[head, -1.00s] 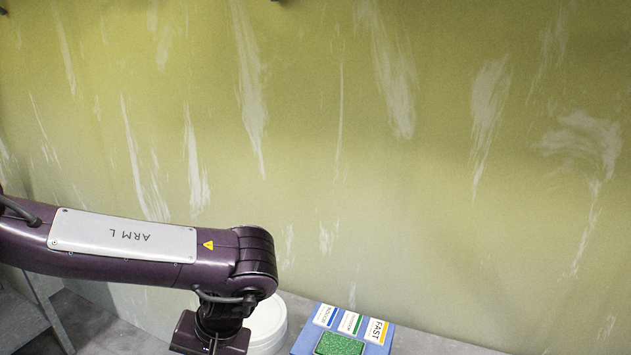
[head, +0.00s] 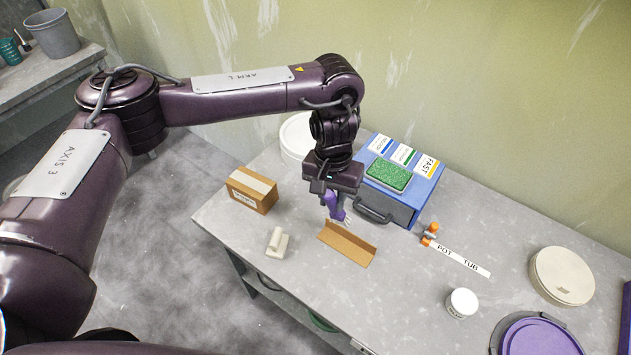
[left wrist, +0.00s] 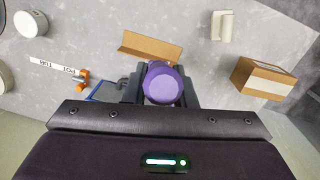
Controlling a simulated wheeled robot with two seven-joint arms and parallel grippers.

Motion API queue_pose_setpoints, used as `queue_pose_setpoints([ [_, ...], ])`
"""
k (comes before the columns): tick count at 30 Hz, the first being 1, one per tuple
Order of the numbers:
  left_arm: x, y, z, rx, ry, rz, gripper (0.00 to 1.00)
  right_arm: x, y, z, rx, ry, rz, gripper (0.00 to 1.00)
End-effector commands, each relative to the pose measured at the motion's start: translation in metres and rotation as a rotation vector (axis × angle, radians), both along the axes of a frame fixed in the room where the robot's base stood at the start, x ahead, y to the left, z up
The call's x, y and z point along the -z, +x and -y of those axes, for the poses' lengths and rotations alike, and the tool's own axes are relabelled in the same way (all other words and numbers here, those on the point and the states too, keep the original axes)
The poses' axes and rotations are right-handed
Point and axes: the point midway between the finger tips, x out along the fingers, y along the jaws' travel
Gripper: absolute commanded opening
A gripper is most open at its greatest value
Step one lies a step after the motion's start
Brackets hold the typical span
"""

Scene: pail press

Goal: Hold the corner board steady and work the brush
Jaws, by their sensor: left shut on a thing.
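The corner board (head: 347,245) is a brown, L-shaped cardboard strip lying near the table's front edge. It also shows in the left wrist view (left wrist: 150,46). My left gripper (head: 330,195) points down just behind it, shut on a purple brush (head: 336,208). In the left wrist view the round purple end of the brush (left wrist: 163,83) sits between the two dark fingers. Pale bristles show low on the brush, close to the board's back edge; I cannot tell whether they touch it. My right gripper is not in view.
A blue case (head: 400,203) with a green pad (head: 389,177) stands behind the gripper. A cardboard box (head: 252,190) and a beige block (head: 277,243) are left of the board. A white jar (head: 461,303) and a lidded tub (head: 562,276) are right. Bare table lies right of the board.

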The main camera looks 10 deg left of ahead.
Motion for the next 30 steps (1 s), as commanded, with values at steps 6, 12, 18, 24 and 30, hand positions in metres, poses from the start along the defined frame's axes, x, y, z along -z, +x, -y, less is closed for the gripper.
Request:
queue_pose_setpoints([
  [6, 0.014, -0.002, 0.008, -0.001, -0.019, -0.010, 0.00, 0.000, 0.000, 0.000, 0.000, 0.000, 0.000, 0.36],
  [12, 0.038, -0.008, 0.023, 0.000, -0.018, -0.011, 0.00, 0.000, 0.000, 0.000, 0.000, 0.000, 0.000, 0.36],
  [18, 0.056, -0.009, 0.027, -0.006, -0.017, -0.006, 0.00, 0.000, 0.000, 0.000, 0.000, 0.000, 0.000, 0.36],
  [24, 0.055, 0.003, -0.002, -0.006, -0.017, -0.006, 0.00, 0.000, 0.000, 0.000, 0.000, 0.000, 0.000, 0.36],
  [30, 0.055, 0.014, -0.029, -0.005, -0.018, -0.007, 0.00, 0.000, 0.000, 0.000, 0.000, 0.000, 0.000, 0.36],
])
